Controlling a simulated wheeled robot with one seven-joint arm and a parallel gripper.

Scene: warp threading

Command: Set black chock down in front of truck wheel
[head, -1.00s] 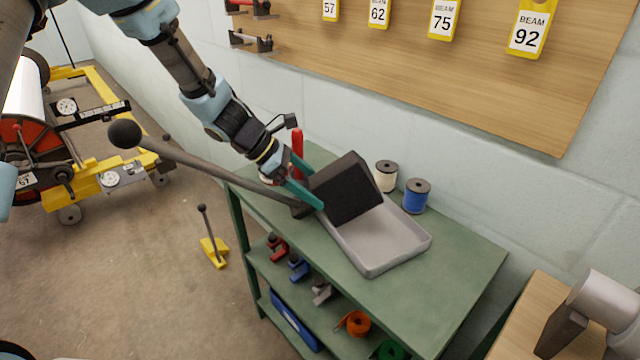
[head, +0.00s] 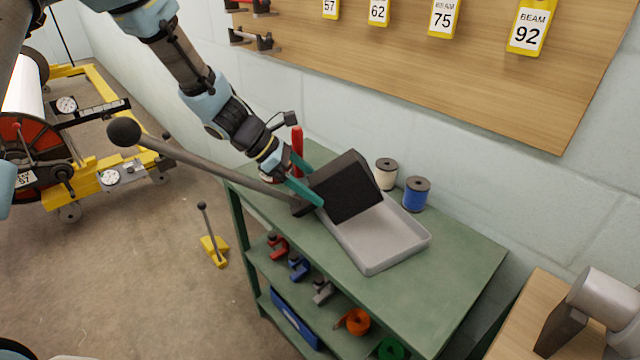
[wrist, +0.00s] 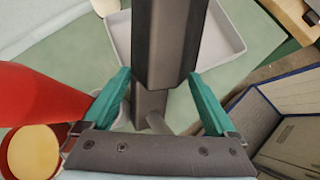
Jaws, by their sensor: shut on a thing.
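The black chock (head: 347,188) is a dark wedge block with a long grey handle (head: 200,165) ending in a black ball. My gripper (head: 304,190), with teal fingers, is shut on it over the green bench. In the wrist view the chock (wrist: 168,45) lies between the two fingers (wrist: 159,78). The block covers the far left part of a grey tray (head: 385,240); I cannot tell if it touches the tray. The yellow truck (head: 108,180) stands on the floor at the left, with small grey wheels, one at its near corner (head: 69,213).
A yellow chock (head: 214,250) with an upright handle stands on the floor between truck and bench. A red upright object (head: 297,140) and white (head: 386,175) and blue (head: 416,195) spools stand on the bench (head: 440,285). Open floor lies left of the bench.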

